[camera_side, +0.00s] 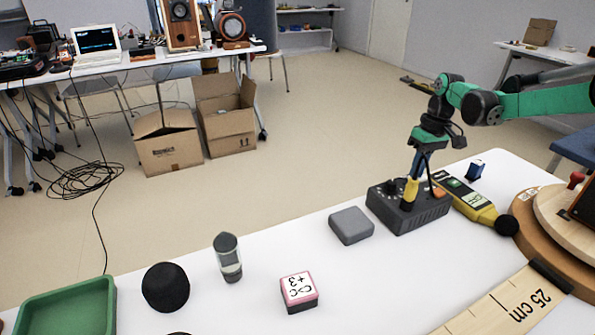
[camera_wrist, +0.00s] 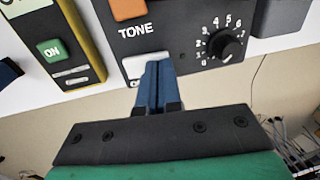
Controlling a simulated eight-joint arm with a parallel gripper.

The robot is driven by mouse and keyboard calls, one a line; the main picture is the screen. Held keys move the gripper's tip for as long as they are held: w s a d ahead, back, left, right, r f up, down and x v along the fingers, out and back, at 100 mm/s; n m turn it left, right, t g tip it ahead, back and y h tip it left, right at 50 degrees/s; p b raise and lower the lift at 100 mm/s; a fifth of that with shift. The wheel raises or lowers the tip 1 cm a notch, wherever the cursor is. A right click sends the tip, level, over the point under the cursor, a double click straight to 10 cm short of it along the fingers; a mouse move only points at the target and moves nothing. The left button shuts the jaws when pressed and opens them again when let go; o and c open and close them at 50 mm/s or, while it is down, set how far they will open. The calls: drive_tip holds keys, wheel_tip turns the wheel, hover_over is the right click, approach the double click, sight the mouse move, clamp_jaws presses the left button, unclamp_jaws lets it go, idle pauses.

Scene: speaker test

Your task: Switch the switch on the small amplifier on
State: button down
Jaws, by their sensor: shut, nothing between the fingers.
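The small amplifier (camera_side: 420,215) is a dark box on the white table, right of centre in the side view. In the wrist view its face (camera_wrist: 185,20) shows the word TONE, an orange part (camera_wrist: 128,8) and a black dial (camera_wrist: 227,47) with numbers. A white switch-like part (camera_wrist: 137,67) sits at its near edge. My gripper (camera_wrist: 158,66) is shut and empty, with its blue fingers over that edge and partly hiding the white part. In the side view my gripper (camera_side: 410,190) points down at the amplifier. Contact and the switch's position are not clear.
A yellow meter (camera_side: 478,208) with a green ON button (camera_wrist: 53,51) lies close beside the amplifier. A grey block (camera_side: 351,225) is on its other side. A small blue object (camera_side: 475,171), wooden disc (camera_side: 528,231) and ruler (camera_side: 500,308) are nearby.

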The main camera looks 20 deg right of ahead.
sight(426, 177)
drive_tip(key=shift+a+f+h, duration=0.15)
drive_tip(key=shift+f+h, duration=0.1)
drive_tip(key=shift+h, duration=0.05)
drive_tip(key=shift+d, duration=0.2)
drive_tip(key=shift+d+r, duration=0.2)
drive_tip(key=shift+d, duration=0.5)
wheel_tip(426, 177, up, 14)
drive_tip(key=d, duration=0.2)
idle(0.5)
